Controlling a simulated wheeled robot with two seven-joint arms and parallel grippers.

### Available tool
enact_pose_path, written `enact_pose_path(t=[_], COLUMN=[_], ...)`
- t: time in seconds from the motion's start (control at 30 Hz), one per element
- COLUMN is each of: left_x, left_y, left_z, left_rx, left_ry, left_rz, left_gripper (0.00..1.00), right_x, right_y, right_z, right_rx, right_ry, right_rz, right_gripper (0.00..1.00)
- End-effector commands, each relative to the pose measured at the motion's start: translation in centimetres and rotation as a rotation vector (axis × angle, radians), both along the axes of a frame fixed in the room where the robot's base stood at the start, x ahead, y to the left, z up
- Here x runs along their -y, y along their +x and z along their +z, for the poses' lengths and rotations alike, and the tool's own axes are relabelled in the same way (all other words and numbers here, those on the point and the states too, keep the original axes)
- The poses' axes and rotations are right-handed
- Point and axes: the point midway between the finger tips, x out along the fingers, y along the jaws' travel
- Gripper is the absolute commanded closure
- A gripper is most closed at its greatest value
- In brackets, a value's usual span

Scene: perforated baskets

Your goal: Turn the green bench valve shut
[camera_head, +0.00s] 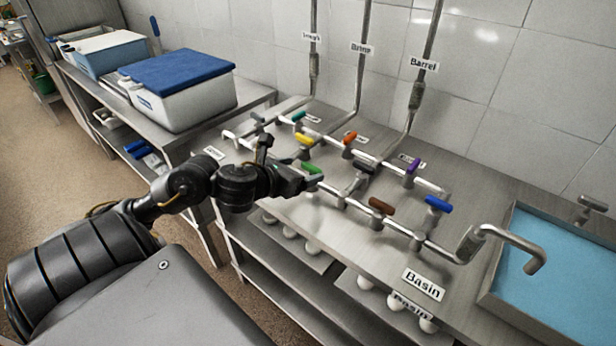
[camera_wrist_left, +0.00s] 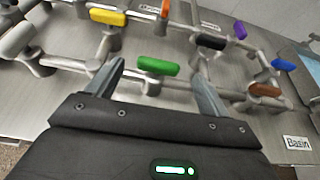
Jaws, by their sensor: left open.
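The green bench valve (camera_head: 312,168) has a green bar handle on the front pipe run of the steel bench. In the left wrist view the green handle (camera_wrist_left: 143,65) lies crosswise between and just beyond my finger tips. My left gripper (camera_head: 296,183) is close to the green handle in the head view, its fingers apart. In the left wrist view my left gripper (camera_wrist_left: 160,85) is open, with one finger on each side of the handle; I cannot tell whether either touches it. My right gripper is not in view.
Near the green one are yellow (camera_head: 304,140), orange (camera_head: 350,137), black (camera_head: 364,167), brown (camera_head: 381,205), purple (camera_head: 413,166) and blue (camera_head: 438,204) handles. A basin of blue liquid (camera_head: 560,265) is at right. A blue-lidded white box (camera_head: 180,90) stands at left.

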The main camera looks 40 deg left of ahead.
Motion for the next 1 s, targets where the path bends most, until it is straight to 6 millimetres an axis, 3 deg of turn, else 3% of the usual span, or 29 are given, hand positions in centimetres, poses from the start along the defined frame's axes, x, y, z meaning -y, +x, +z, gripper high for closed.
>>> enact_pose_path(t=[0.1, 0.3, 0.67, 1.0], left_x=[-0.2, -0.2, -0.2, -0.2], left_y=[1.0, 2.9, 3.3, 3.3], left_z=[-0.6, -1.1, -1.3, -1.3], left_rx=[0.003, 0.001, 0.0, 0.0], left_ry=[0.005, -0.002, 0.001, 0.002], left_rz=[0.002, 0.005, 0.003, 0.002], left_gripper=[0.2, 0.2, 0.2, 0.62], right_x=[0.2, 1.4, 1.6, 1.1], right_y=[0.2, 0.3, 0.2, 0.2], right_z=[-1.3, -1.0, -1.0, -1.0], right_rx=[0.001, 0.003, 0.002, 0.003], right_ry=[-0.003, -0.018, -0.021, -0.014], right_rz=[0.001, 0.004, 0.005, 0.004], right_gripper=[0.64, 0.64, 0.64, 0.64])
